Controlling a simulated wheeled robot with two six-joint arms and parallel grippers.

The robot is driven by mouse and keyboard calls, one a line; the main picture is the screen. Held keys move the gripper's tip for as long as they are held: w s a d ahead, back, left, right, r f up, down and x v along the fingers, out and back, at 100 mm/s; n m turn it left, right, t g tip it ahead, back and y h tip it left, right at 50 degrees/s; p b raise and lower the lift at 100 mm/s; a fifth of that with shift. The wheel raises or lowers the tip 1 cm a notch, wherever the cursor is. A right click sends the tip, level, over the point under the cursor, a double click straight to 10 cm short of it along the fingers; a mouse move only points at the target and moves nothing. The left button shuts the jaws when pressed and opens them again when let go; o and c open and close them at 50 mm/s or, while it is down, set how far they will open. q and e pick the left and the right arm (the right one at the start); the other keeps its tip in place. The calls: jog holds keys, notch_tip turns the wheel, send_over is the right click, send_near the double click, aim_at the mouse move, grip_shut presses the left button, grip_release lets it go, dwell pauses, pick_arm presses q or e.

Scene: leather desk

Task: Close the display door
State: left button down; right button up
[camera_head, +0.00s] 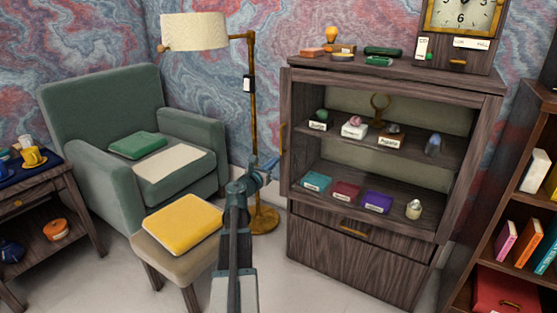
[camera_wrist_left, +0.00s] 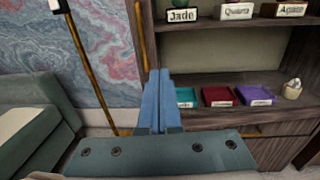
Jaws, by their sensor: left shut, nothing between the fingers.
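The dark wood display cabinet (camera_head: 465,170) stands right of centre in the head view, with its shelves exposed. Its display door (camera_head: 284,95) shows only as a thin upright edge at the cabinet's left side, swung open and seen almost edge-on. A brass handle strip (camera_head: 283,140) runs along it. In the left wrist view the handle strip (camera_wrist_left: 141,38) rises above the fingers. My left gripper (camera_head: 274,164) is shut and empty, close to the door's lower part; I cannot tell whether they touch. My right gripper is not in view.
Labelled minerals and coloured boxes (camera_head: 378,201) sit on the shelves. A floor lamp (camera_head: 251,100) stands just left of the cabinet. A yellow cushion (camera_head: 180,223) on a stool and a green armchair (camera_head: 100,110) are farther left. A bookcase (camera_head: 545,100) stands at right.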

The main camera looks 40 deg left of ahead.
aim_at(292, 145)
pick_arm(q)
jog(key=x, duration=1.2)
jog(key=shift+w+a, duration=0.15)
jog(key=shift+w, duration=0.1)
